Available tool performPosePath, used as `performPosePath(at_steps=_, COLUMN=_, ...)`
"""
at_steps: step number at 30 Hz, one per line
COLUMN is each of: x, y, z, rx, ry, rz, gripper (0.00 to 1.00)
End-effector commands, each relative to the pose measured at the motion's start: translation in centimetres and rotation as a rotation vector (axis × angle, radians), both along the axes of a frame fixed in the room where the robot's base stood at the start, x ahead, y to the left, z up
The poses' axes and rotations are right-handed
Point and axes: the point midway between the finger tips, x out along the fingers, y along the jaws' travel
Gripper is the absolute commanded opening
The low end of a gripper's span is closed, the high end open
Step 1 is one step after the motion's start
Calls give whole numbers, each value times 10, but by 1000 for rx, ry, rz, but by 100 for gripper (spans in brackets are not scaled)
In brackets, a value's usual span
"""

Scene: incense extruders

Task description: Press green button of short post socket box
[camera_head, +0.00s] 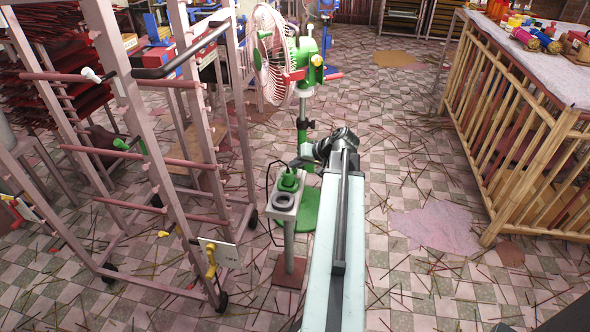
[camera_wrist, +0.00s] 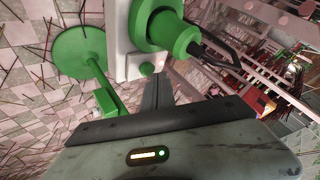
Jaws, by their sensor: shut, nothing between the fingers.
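The short post socket box (camera_head: 284,212) is a pale box on a short post, left of my arm in the head view. A green plug (camera_head: 288,181) stands in it, beside a dark grey ring. In the wrist view the white box (camera_wrist: 118,42) carries the large green plug (camera_wrist: 165,30). A small round green button (camera_wrist: 146,69) shows at the box's lower edge. My gripper (camera_wrist: 160,78) is shut and empty, its fingertips just right of and below the button. I cannot tell whether they touch it. In the head view the fingers are hidden.
A green pedestal fan (camera_head: 279,67) stands behind the post; its round green base shows in the wrist view (camera_wrist: 80,55). A black cable (camera_wrist: 222,48) loops from the plug. A metal rack (camera_head: 190,165) stands left, a bamboo-sided table (camera_head: 520,130) right. Sticks litter the tiled floor.

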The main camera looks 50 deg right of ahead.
Motion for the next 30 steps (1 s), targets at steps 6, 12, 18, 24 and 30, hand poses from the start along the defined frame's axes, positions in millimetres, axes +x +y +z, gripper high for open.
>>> performPosePath(at_steps=6, x=0, y=0, z=0, rx=0, ry=0, rz=0, gripper=0)
performPosePath(at_steps=12, x=0, y=0, z=0, rx=0, ry=0, rz=0, gripper=0)
performPosePath(at_steps=18, x=-1, y=0, z=-5, rx=1, ry=0, rz=-1, gripper=0)
performPosePath(at_steps=24, x=-3, y=0, z=-10, rx=0, ry=1, rz=-1, gripper=0)
performPosePath(at_steps=30, x=-3, y=0, z=-9, rx=0, ry=1, rz=-1, gripper=0)
